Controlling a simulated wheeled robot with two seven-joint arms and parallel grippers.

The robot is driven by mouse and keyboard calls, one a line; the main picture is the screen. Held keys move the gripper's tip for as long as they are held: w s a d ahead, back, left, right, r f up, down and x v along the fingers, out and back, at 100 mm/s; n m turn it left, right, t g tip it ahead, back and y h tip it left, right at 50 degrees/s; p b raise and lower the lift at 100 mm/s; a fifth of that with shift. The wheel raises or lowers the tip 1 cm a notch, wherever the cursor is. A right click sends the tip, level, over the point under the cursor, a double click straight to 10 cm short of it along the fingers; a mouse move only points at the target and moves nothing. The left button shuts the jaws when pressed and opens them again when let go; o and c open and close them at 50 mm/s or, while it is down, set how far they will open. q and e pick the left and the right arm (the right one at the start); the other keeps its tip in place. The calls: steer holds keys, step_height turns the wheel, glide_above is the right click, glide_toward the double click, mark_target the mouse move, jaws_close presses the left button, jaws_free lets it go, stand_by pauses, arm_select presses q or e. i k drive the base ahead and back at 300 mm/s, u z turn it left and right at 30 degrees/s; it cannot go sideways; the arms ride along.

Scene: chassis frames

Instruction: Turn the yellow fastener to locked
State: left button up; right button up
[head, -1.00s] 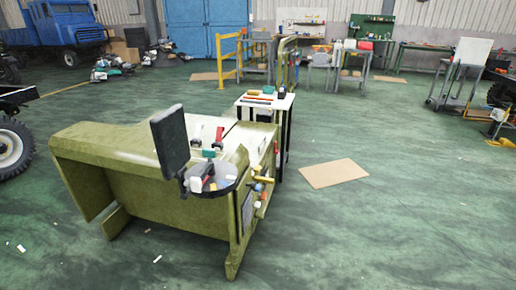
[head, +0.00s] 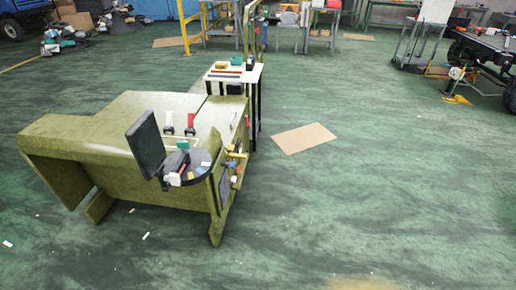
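The olive-green chassis frame (head: 110,125) stands on the floor left of centre in the head view. A small yellow part (head: 236,154), likely the yellow fastener, sticks out from its right-hand side. Small blue and red parts sit close below it. At this distance I cannot tell whether the yellow part is turned to locked. Neither of my grippers shows in the view.
A dark upright panel (head: 146,143) and a round dark tray (head: 187,167) with small items stand at the chassis's near corner. A white-topped table (head: 250,75) with tools is behind. A cardboard sheet (head: 303,138) lies on the floor.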

mark_target(230, 148)
steer(key=z, duration=0.85)
steer(key=i, duration=4.3)
steer(key=u, duration=3.05)
